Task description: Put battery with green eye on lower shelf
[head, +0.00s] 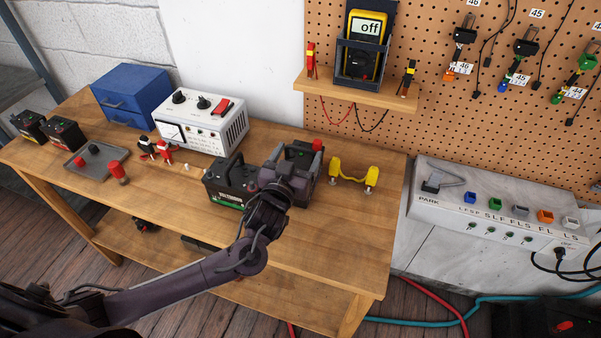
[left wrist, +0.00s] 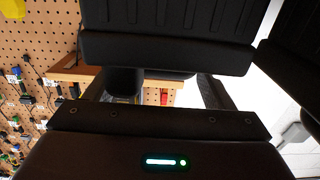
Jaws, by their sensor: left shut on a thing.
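My left gripper (head: 287,180) is over a black battery (head: 302,160) with a red terminal cap, on the right part of the workbench top. It is shut on this battery; the arm hides the exact contact and much of the battery's front. A second black battery (head: 231,182), with a carry handle and a green-edged label, stands just left of it. I cannot make out a green eye on either. The lower shelf (head: 245,307) runs under the bench top. In the left wrist view, dark gripper parts and black ribbed shapes fill most of the picture. My right gripper is not in view.

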